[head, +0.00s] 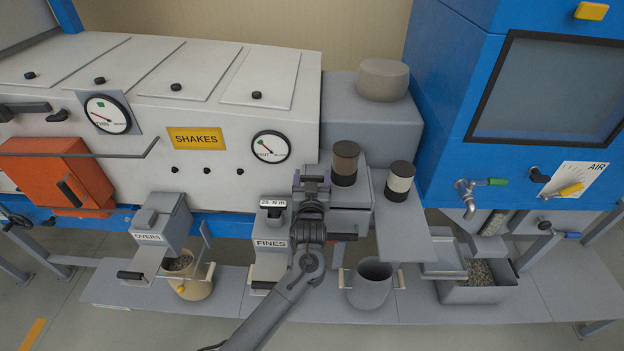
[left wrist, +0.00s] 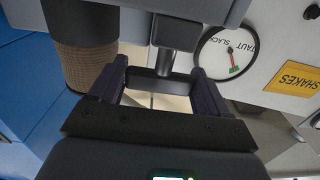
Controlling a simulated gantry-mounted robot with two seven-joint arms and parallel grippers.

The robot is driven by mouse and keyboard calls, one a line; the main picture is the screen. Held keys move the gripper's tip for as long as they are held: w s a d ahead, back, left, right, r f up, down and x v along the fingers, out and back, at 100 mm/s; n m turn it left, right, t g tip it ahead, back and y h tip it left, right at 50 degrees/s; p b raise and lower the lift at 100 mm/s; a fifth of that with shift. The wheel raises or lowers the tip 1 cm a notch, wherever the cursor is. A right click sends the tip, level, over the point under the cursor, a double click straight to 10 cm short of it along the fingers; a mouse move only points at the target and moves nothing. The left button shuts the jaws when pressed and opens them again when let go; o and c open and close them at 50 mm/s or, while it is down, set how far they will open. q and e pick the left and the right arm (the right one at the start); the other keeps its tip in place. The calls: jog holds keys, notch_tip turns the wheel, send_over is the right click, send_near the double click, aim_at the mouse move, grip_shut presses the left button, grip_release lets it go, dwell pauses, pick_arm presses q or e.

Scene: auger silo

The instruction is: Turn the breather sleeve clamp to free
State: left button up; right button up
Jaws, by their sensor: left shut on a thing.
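My left gripper (head: 312,180) is at the front of the machine, just left of a brown mesh sleeve (head: 344,162) with dark bands. The sleeve also shows at the upper left of the left wrist view (left wrist: 82,50). There my left gripper (left wrist: 158,85) has its fingers on either side of a grey handle (left wrist: 176,45), which I take for the breather sleeve clamp. The jaws are shut on it. In the head view the gripper hides the handle. A TAUT/SLACK dial (left wrist: 228,52) is beside it; its red needle points toward a green mark. My right gripper is out of view.
A cream sleeve (head: 399,182) stands right of the brown one. Below are a FINES box (head: 270,244), a 26 N m label (head: 272,201) and a grey bucket (head: 369,290). The OVERS chute (head: 150,238) is left. A blue cabinet (head: 455,55) bounds the right.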

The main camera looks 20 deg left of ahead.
pick_arm(q)
jog(key=o, duration=1)
jog(key=shift+c, duration=0.2)
jog(key=shift+s+d, duration=0.2)
jog(key=shift+s, duration=0.25)
jog(key=v, duration=1)
jog(key=shift+w, duration=0.1)
